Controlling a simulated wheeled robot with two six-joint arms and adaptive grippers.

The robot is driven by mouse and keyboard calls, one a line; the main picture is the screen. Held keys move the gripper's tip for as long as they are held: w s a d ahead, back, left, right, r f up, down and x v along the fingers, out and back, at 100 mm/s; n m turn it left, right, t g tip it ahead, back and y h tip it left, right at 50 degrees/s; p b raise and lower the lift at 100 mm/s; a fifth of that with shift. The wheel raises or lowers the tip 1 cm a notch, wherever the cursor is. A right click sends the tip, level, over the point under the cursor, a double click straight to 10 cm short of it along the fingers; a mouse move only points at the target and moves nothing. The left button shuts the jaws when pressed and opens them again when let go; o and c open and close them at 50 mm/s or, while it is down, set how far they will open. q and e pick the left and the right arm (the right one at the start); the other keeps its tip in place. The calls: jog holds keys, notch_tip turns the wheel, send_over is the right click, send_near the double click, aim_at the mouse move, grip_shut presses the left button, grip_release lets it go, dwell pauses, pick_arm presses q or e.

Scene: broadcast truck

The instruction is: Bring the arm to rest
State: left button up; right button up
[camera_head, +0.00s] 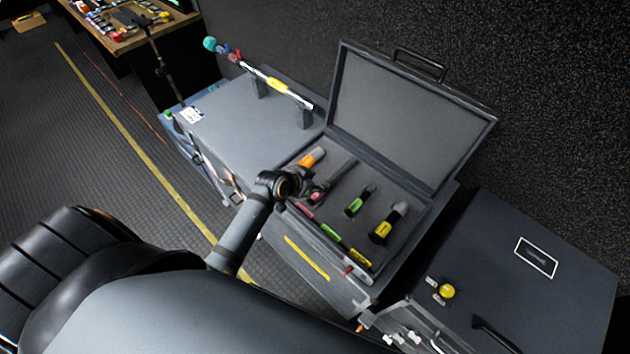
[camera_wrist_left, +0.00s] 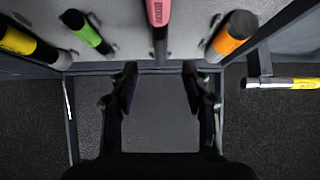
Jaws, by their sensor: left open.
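My left arm reaches in from the lower left in the camera_head view, and its gripper (camera_head: 312,188) is over the left part of an open dark case (camera_head: 335,262). In the left wrist view the left gripper (camera_wrist_left: 160,78) is open, with nothing between its fingers. A pink-banded microphone (camera_wrist_left: 159,14) lies ahead of the gap between them. An orange-banded microphone (camera_head: 312,158), a green-banded one (camera_head: 359,200) and a yellow-banded one (camera_head: 389,223) lie in the case's grey foam. The arm partly hides the pink one in the camera_head view. My right gripper is out of view.
The case's raised lid (camera_head: 400,110) stands behind the microphones. A grey case (camera_head: 235,125) at left carries a pole (camera_head: 278,87) on supports. A dark case (camera_head: 530,270) is at lower right. A cluttered bench (camera_head: 125,35) is far left. Floor by the yellow line is clear.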

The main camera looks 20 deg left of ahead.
pick_arm(q)
jog(key=shift+s+a+r, duration=0.1)
jog(key=shift+s+r, duration=0.25)
jog(key=shift+r, duration=0.05)
jog(key=s+a+r+n+g+y, duration=0.2)
jog(key=s+r, duration=0.1)
jog(key=s, duration=0.7)
jog(key=s+a+r+n+g+y, duration=0.1)
jog(key=s+a+r+g+y, duration=0.15)
jog(key=s, duration=0.65)
notch_tip(320, 180, down, 27)
jog(key=s+a+g+b, duration=0.2)
jog(key=b, duration=0.2)
jog(key=s+a+f+b, duration=0.1)
jog(key=s+f+b, duration=0.1)
jog(key=s+f, duration=1.7)
notch_tip(320, 180, down, 2)
jog(key=shift+a+f+n+g+h+b, duration=0.25)
jog(key=shift+a+n+g+h+b, duration=0.05)
jog(key=shift+g+h+b, duration=0.1)
